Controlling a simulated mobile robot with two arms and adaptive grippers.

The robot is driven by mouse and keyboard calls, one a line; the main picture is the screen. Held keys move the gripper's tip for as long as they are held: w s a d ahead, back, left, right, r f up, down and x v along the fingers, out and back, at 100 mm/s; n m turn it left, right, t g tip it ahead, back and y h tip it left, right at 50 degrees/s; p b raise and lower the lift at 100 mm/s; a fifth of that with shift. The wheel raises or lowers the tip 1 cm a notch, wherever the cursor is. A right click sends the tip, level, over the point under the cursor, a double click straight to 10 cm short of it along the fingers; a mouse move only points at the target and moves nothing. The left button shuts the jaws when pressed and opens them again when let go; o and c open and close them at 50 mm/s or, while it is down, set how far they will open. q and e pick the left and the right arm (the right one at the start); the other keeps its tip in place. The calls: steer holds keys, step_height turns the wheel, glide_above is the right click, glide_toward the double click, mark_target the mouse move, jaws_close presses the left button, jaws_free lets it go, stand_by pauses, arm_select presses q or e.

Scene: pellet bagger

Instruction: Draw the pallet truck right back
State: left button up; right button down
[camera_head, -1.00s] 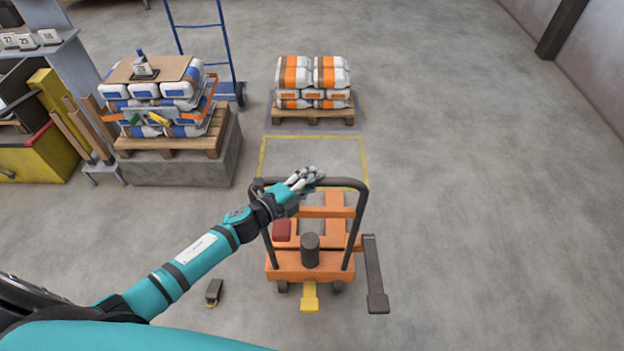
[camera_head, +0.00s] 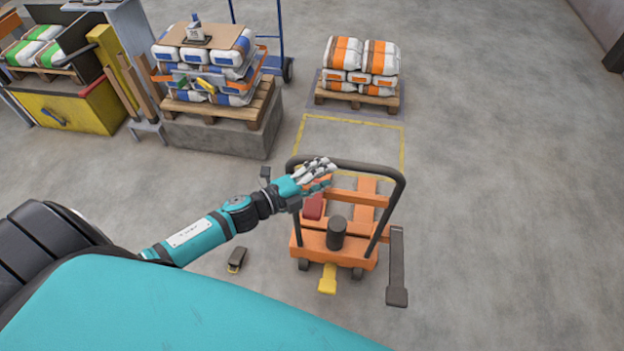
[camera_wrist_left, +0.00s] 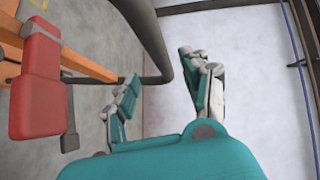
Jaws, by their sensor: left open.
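The orange pallet truck (camera_head: 335,243) stands on the floor in the head view, its dark hoop handle (camera_head: 401,185) upright. A red block (camera_head: 314,206) and a dark cylinder (camera_head: 336,233) are on it. A yellow pedal (camera_head: 328,279) sticks out at its near side. My left gripper (camera_head: 322,172) is open at the left part of the handle's top bar. In the left wrist view, the dark bar (camera_wrist_left: 150,40) passes close to the open fingers (camera_wrist_left: 162,88); I cannot tell whether they touch it. The red block (camera_wrist_left: 38,85) shows there too. My right gripper is out of view.
A yellow floor outline (camera_head: 355,118) lies beyond the truck, before a pallet (camera_head: 358,97) of orange-white bags. Left of it, another loaded pallet (camera_head: 212,108) sits on a concrete block (camera_head: 222,138). A small dark pedal (camera_head: 237,260) lies left of the truck. Floor right is clear.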

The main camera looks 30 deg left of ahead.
arm_select(q)
steer(key=shift+v, duration=1.8)
steer(key=shift+w, duration=0.1)
